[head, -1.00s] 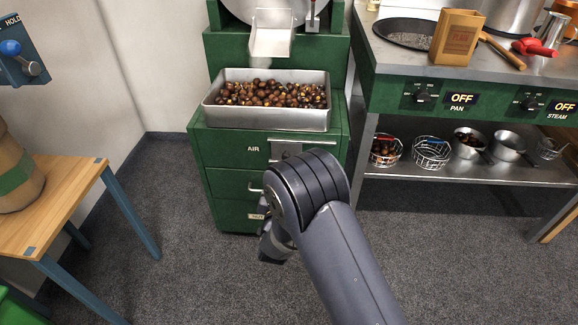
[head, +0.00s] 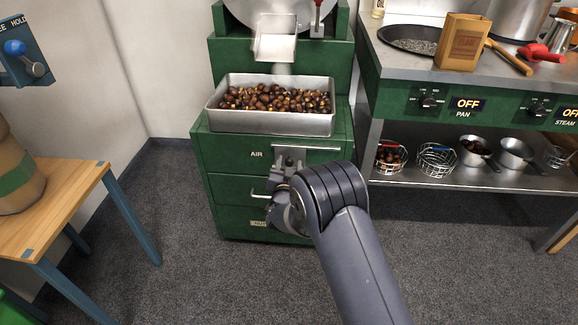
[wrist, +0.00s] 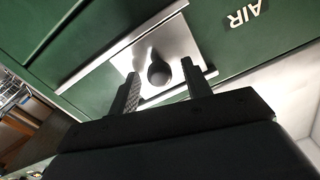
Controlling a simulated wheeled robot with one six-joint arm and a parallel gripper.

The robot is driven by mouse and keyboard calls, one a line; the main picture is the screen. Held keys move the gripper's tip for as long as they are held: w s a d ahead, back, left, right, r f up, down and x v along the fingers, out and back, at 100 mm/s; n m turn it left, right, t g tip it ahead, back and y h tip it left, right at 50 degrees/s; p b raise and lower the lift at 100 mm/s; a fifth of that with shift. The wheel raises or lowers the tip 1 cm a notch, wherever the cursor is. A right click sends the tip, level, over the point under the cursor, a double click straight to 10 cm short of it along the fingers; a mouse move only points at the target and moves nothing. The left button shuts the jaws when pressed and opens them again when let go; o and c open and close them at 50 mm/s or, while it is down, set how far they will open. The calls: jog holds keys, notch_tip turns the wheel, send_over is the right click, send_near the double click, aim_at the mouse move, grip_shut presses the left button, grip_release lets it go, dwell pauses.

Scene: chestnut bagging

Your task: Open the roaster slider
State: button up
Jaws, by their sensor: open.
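The roaster slider is a steel plate (head: 297,159) with a dark round knob (head: 289,161), on the green roaster front right of the word AIR. In the wrist view the knob (wrist: 158,73) stands out from the bright plate (wrist: 182,44). My gripper (wrist: 160,71) is open, with one finger on each side of the knob. The knob appears between the fingertips with gaps on both sides; I cannot tell how deep it sits between them. In the head view my wrist partly hides the gripper (head: 281,188) just below the slider.
A steel tray of chestnuts (head: 232,121) sits on the roaster ledge above the slider. A drawer handle (head: 258,195) is close below left. The steel counter (head: 395,68) and its lower shelf (head: 410,181) stand to the right. A wooden table (head: 70,190) is at left.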

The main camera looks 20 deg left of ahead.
grip_shut()
dwell(0.3)
jog(key=shift+d, duration=0.1)
